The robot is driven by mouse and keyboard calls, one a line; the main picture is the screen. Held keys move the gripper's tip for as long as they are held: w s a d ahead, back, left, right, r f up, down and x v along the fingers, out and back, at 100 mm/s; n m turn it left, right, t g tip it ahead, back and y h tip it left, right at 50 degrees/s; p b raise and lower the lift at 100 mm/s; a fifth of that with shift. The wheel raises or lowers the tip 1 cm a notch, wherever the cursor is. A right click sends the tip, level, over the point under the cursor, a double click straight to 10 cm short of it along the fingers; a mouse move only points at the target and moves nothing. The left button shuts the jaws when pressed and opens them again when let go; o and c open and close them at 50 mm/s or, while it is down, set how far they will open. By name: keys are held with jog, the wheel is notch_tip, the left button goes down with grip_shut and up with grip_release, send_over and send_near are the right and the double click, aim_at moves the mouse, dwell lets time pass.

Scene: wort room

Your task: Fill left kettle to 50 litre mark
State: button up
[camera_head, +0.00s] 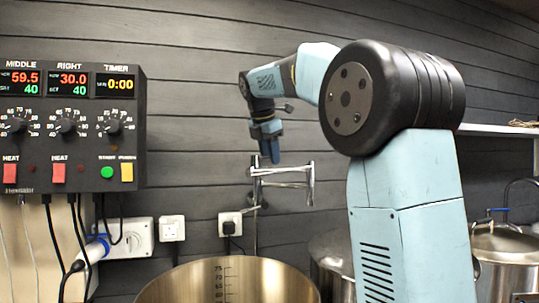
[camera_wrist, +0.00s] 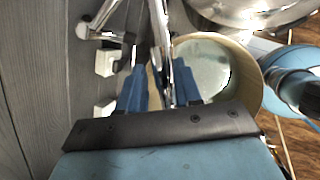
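An open steel kettle (camera_head: 165,290) stands at the bottom of the head view, with a litre scale (camera_head: 222,280) on its inner wall; marks near 75 and 70 are at the top. Its rim (camera_wrist: 256,92) and pale interior show in the wrist view; I cannot tell a water level. A chrome folding tap (camera_head: 290,170) is on the wall above this kettle. My gripper (camera_head: 267,150) points down at the tap's top. In the wrist view my gripper's two blue fingers (camera_wrist: 160,90) are apart, with chrome pipe (camera_wrist: 159,35) between and beyond them; contact is unclear.
A control box (camera_head: 70,125) with dials, switches and displays hangs on the wall at left. Sockets (camera_head: 172,229) and cables are below it. Other steel kettles (camera_head: 334,252) (camera_head: 508,248) stand behind and to the right. A shelf (camera_head: 495,130) is at right.

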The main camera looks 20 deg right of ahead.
grip_shut()
jog(key=s+m+g, duration=0.1)
jog(key=m, duration=0.2)
jog(key=s+m+g+h, duration=0.1)
jog(key=s+m, duration=0.1)
jog(key=m, duration=0.1)
jog(key=s+m+g, duration=0.1)
jog(key=m, duration=0.2)
jog(key=shift+s+a+m+g+h, duration=0.1)
jog(key=shift+s+m+g+h, duration=0.1)
jog(key=shift+m+g+h, duration=0.15)
